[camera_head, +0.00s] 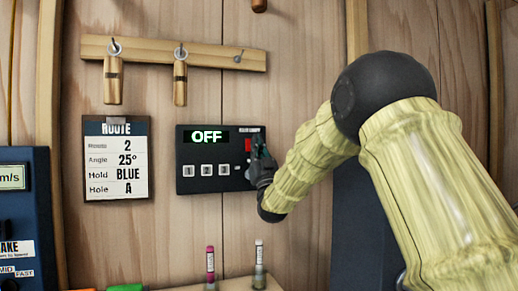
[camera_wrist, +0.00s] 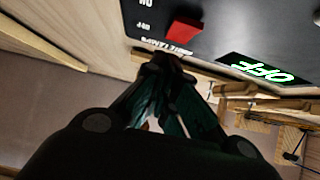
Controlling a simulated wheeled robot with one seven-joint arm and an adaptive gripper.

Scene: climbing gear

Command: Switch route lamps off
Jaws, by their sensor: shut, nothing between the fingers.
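The dark route lamp panel (camera_head: 215,160) is on the wooden wall, with a display (camera_head: 206,137) that reads OFF in green-white letters. Several numbered buttons sit below the display. A red switch (camera_head: 248,144) is at the panel's right side. In the wrist view the red switch (camera_wrist: 183,30) stands out from the panel beside ON and OFF labels, and the display (camera_wrist: 262,70) also shows OFF. My gripper (camera_head: 259,146) is shut and empty, its tips at the panel's right edge, close to the red switch. I cannot tell whether they touch it.
A ROUTE card (camera_head: 116,158) hangs left of the panel. A wooden rail (camera_head: 172,53) with pegs and hanging wooden pieces is above. A blue machine (camera_head: 22,215) stands at the left edge. Two markers (camera_head: 210,265) stand upright on a ledge below.

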